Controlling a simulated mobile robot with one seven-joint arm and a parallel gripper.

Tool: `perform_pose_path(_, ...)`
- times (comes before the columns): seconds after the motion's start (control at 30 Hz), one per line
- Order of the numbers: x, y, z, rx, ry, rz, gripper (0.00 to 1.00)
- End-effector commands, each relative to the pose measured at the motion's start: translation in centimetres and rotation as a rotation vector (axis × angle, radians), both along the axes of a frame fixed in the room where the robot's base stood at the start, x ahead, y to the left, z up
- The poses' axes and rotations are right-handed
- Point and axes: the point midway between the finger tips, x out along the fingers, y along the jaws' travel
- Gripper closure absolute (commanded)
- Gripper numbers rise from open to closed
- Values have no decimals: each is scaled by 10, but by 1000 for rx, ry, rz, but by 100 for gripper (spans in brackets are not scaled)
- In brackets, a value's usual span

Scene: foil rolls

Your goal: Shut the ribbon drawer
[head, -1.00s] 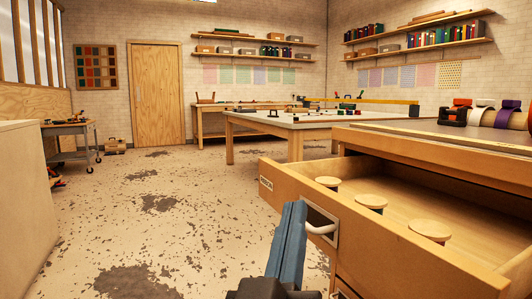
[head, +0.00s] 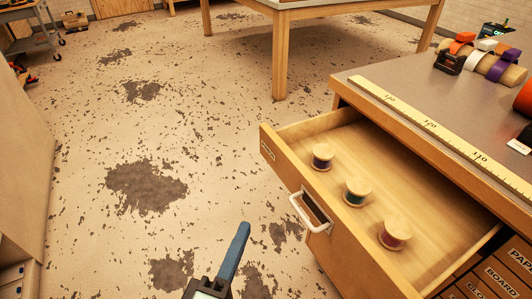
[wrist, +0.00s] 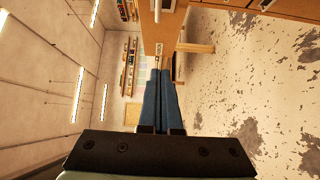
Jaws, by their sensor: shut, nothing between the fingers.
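The open drawer (head: 290,190) juts out from the wooden cabinet on the right in the head view. It holds three ribbon spools: a dark one (head: 322,157), a green one (head: 356,192) and a red one (head: 394,232). Its front has a pale handle (head: 308,213) and a small label too small to read surely. My gripper (head: 244,228) is shut and empty, left of and below the handle in the picture, apart from it. In the wrist view the blue fingers (wrist: 160,75) lie together, pointing towards a wooden panel (wrist: 155,35) that looks like the drawer's front.
The cabinet top (head: 410,80) carries a yellow ruler (head: 430,125) and several tape rolls (head: 490,60). Labelled drawers (head: 505,270) sit below at the right. A table (head: 330,12) stands behind. The worn floor (head: 150,120) left of the drawer is clear.

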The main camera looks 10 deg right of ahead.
Motion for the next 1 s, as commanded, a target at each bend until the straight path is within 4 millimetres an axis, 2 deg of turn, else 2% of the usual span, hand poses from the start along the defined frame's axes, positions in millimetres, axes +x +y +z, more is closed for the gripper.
perform_pose_path(0.13, 0, -1, 1, -26, 13, -2, 100)
perform_pose_path(0.27, 14, -7, 1, -26, 11, -4, 100)
perform_pose_path(0.67, 90, -43, 2, -23, 9, -4, 100)
perform_pose_path(0.8, 96, -64, 1, -22, 12, -5, 100)
perform_pose_path(1.0, 101, -78, 1, -22, 12, -2, 100)
